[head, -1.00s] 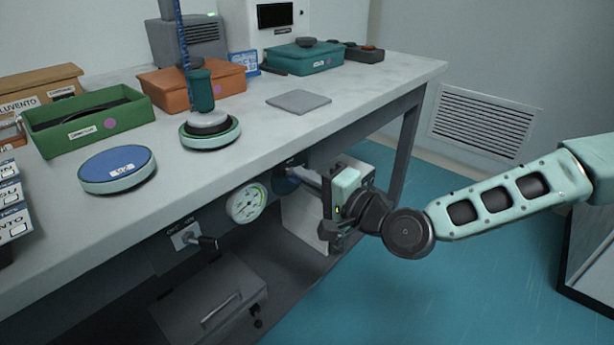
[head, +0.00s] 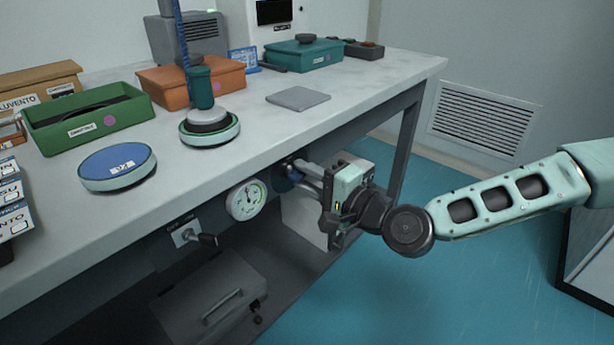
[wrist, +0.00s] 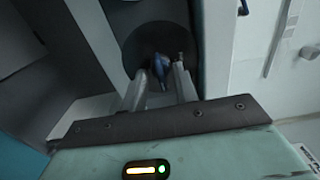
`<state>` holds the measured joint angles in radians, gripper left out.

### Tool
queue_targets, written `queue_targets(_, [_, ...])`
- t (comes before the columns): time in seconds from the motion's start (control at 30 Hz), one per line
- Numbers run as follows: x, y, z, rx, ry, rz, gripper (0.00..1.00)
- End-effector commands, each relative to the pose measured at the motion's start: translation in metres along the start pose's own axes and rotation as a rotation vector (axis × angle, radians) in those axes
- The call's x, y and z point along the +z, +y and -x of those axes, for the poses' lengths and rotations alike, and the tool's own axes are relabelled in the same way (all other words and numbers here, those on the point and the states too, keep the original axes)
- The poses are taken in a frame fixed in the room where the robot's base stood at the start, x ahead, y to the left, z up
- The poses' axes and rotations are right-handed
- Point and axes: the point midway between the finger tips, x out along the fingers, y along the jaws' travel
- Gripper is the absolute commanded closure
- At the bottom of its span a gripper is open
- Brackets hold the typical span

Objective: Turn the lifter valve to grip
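The lifter (head: 208,112), a green cylinder on a round suction foot with a blue hose above, stands on the table. A dark blue round valve (head: 283,180) sits on the table's front panel, right of a white gauge. Its blue handle (wrist: 160,66) shows in the wrist view. My gripper (head: 306,176) reaches the valve from the right. In the wrist view its two fingers (wrist: 161,80) are close together on either side of the handle and appear to touch it. The handle is largely hidden in the head view.
A grey case (head: 210,295) lies below. A blue-topped disc (head: 118,166) and bins stand on the table.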

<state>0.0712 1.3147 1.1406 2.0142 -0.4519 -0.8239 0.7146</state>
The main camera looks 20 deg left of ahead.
Motion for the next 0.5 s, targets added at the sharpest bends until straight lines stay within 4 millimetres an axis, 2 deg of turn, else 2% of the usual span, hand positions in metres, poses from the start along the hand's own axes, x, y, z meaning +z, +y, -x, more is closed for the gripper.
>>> queue_targets(0.33, [0.0,-0.001,0.001,-0.002,0.0,0.002,0.71])
queue_targets(0.5, [-0.001,-0.002,0.017,-0.001,0.0,0.002,0.71])
